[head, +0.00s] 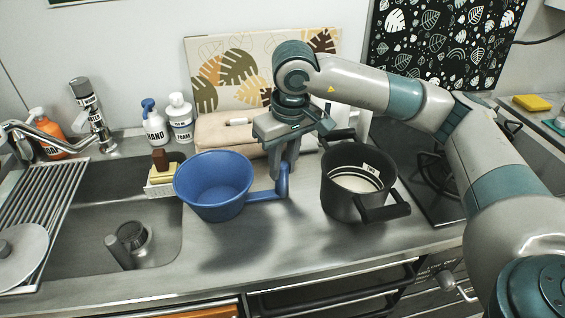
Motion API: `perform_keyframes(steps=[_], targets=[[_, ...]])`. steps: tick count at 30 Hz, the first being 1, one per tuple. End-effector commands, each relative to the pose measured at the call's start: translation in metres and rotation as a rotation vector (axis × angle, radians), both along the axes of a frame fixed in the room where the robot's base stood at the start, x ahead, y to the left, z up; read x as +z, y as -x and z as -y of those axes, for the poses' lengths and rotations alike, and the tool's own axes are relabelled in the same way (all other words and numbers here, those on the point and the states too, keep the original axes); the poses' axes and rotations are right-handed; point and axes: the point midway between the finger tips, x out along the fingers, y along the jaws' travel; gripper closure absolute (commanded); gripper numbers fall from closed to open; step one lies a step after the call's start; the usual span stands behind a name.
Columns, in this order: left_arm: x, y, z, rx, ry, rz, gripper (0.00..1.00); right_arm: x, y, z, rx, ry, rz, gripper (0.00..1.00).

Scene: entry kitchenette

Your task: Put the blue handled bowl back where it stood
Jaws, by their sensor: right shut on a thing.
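The blue handled bowl (222,192) is left of centre, upright, with its opening up and its handle pointing right. My right gripper (282,172) reaches down from above and is shut on the end of that handle. A shadow lies on the counter below and in front of the bowl, so the bowl seems to hang a little above the counter, near the sink's right edge. My left gripper is not in view.
A black pot (345,205) with side handles stands on the counter right of the bowl. The sink (160,225) is to the left, with a sponge holder (160,188) at its edge. Soap bottles (180,120) and a patterned board (230,75) stand behind. The counter front (290,240) is clear.

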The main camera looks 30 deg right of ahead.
Motion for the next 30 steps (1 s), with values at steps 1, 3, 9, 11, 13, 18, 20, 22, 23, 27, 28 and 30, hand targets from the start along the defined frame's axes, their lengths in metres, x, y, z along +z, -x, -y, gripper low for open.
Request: perform_keyframes(steps=[1,3,9,11,13,18,20,22,23,27,28,30], targets=[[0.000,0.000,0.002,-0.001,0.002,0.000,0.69,0.000,0.000,0.000,0.000,0.000,0.001,1.00],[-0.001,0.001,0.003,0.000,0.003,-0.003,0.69,0.000,0.000,0.000,0.000,0.000,0.001,1.00],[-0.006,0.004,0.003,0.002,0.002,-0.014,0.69,-0.002,0.000,0.000,0.000,0.000,0.001,1.00],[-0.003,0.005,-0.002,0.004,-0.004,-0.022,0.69,-0.004,0.000,0.000,0.000,0.000,0.002,1.00],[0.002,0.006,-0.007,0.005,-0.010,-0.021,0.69,-0.002,0.000,0.000,0.000,0.000,0.001,0.63],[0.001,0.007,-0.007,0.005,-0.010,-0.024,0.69,-0.002,0.000,0.000,0.000,0.000,0.001,0.59],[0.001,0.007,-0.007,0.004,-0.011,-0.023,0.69,-0.002,0.000,0.000,0.000,0.000,0.001,0.59],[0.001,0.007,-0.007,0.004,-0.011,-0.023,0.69,-0.002,0.000,0.000,0.001,0.000,0.001,0.59],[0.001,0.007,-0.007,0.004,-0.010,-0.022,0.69,-0.002,0.000,0.000,0.001,0.000,0.001,0.59],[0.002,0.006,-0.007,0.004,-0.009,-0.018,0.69,0.000,0.000,0.000,0.000,0.000,0.000,0.59],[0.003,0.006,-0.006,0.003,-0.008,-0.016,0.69,0.001,0.000,0.000,0.001,0.000,0.000,0.59],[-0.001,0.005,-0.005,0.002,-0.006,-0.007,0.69,0.003,0.000,0.000,0.001,0.000,0.002,0.59]])
